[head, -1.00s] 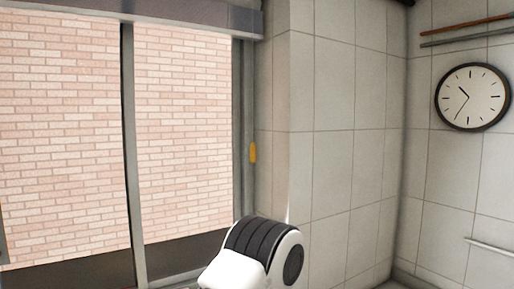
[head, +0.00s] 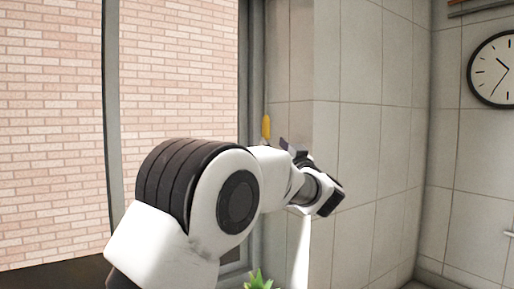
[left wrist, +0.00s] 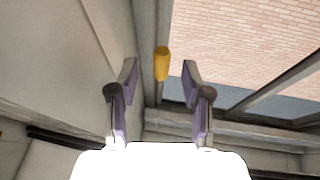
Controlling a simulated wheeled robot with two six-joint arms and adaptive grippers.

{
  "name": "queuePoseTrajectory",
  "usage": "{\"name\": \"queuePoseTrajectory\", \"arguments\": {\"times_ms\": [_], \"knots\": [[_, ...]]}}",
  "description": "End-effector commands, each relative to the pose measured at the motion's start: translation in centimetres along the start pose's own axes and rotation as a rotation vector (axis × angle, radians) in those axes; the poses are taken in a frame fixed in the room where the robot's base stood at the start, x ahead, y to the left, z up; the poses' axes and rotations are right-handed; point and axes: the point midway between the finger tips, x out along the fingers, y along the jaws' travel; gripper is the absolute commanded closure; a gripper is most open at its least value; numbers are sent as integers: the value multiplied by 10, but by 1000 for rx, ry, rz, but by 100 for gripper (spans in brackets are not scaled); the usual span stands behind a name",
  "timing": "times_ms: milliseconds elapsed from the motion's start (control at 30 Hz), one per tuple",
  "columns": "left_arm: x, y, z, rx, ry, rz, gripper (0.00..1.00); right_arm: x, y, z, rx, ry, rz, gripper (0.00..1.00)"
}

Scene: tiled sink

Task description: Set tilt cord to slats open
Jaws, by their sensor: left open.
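The yellow handle (head: 266,127), apparently of the tilt cord, hangs upright beside the window frame, just above my left arm in the head view. It also shows in the left wrist view (left wrist: 161,62), framed between the tips of my left gripper (left wrist: 160,84). The fingers stand apart with nothing held, and the handle looks beyond the tips, not gripped. In the head view my left gripper (head: 291,149) is mostly hidden behind its own wrist, to the right of the handle. The cord itself is too thin to make out. The right gripper is out of view.
The window frame (head: 243,90) and the tiled wall (head: 350,120) stand close to the gripper. A green plant (head: 258,281) pokes up at the bottom edge. A round clock (head: 497,70) hangs on the right wall.

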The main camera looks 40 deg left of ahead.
Motion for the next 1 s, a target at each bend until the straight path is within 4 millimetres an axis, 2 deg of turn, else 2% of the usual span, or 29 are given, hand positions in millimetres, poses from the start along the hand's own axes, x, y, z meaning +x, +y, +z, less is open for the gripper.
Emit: {"name": "queuePoseTrajectory", "arguments": {"times_ms": [200,400,500,733,867,1000], "knots": [[35,0,-7,-1,-2,-1,51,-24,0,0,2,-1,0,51],[70,0,-5,0,-1,1,51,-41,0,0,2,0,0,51],[76,0,-3,1,-1,1,51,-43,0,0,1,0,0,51],[77,1,-2,1,1,2,51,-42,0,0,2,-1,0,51],[77,0,-2,1,0,2,98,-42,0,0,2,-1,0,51],[77,0,-2,0,0,2,100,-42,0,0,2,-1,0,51]]}}
